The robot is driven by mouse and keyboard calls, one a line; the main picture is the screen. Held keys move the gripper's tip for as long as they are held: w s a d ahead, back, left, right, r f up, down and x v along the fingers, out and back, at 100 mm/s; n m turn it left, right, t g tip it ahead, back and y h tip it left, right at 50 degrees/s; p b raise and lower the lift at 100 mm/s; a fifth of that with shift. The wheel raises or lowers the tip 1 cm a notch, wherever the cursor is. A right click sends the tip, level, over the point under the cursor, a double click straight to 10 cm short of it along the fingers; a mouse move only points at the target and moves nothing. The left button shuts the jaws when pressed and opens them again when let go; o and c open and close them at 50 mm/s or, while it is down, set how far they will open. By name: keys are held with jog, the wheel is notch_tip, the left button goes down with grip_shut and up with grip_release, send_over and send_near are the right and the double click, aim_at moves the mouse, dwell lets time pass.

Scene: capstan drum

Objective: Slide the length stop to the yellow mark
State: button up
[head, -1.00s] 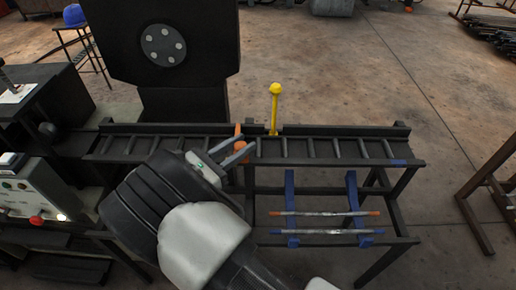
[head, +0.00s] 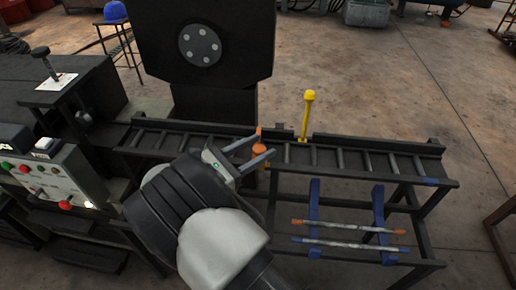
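The length stop (head: 259,149), with orange parts, stands at the front edge of the dark roller rack (head: 364,172). A yellow post with a round top (head: 308,108) rises from the rack's back side, to the right of the stop. Its foot shows a small yellow patch, which may be the yellow mark. The stop's lower part is partly hidden by the near finger.
A control panel (head: 50,178) with buttons stands at the left. A large dark machine with a round plate (head: 200,45) stands behind the rack. Two rods (head: 350,245) lie on blue supports below the rack's right half. Open floor lies behind.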

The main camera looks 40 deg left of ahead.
jog(key=shift+s, duration=0.1)
jog(key=s+a+p, duration=0.1)
jog(key=s+a, duration=0.2)
jog(key=s, duration=1.4)
jog(key=shift+a, duration=0.15)
